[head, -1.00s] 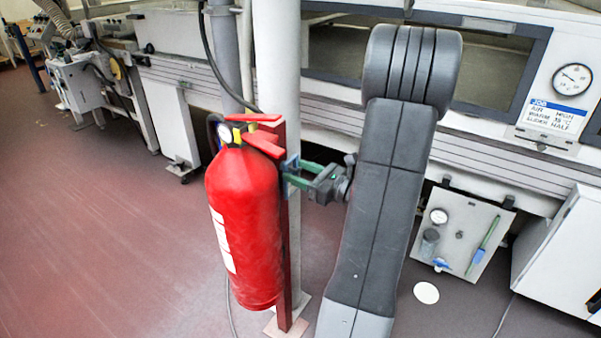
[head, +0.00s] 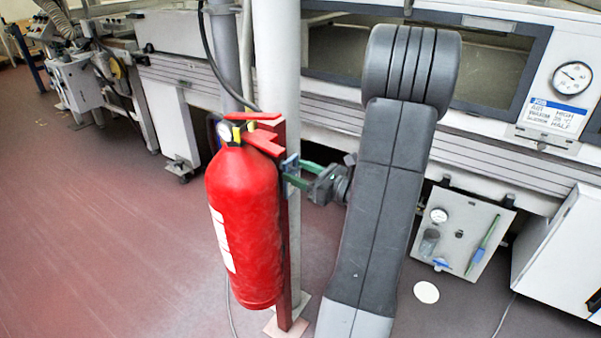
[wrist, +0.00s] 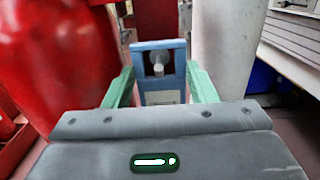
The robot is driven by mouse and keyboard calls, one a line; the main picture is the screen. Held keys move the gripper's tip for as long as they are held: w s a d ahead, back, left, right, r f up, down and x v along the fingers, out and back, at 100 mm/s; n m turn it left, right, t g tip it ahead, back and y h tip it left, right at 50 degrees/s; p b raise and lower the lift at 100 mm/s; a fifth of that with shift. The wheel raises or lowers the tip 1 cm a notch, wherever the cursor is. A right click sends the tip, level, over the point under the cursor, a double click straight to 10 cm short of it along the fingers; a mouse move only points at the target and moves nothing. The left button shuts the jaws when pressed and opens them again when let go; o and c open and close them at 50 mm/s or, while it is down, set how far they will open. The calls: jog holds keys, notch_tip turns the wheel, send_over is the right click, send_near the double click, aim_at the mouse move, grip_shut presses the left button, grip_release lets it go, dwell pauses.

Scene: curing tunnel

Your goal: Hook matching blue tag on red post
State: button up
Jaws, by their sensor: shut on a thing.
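The blue tag (wrist: 174,62) stands upright between the green fingers of my gripper (wrist: 160,85) in the wrist view. A pale peg shows in the opening near its upper part. The red post (head: 283,220) is behind the tag, beside the extinguisher, and part of it shows at the top of the wrist view (wrist: 157,18). In the head view my gripper (head: 300,168) reaches left to the post and is shut on the tag. The tag shows there only as a thin blue edge. I cannot tell whether it rests on the peg.
A red fire extinguisher (head: 242,225) stands close on the left of the post. A pale column (head: 277,60) rises right behind it. A panel with a small gauge (head: 463,230) hangs at the right. Open floor (head: 100,220) lies at the left.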

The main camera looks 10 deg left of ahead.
jog(key=shift+f+b, duration=0.5)
jog(key=shift+f, duration=0.2)
dwell(0.5)
jog(key=o, duration=1.2)
jog(key=v, duration=1.3)
jog(key=shift+s+d, duration=0.15)
jog(key=shift+d, duration=0.25)
jog(key=shift+a, duration=0.1)
jog(key=x, duration=1.3)
jog(key=shift+w+a+r, duration=0.1)
jog(key=shift+w+a, duration=0.1)
jog(key=shift+a, duration=0.15)
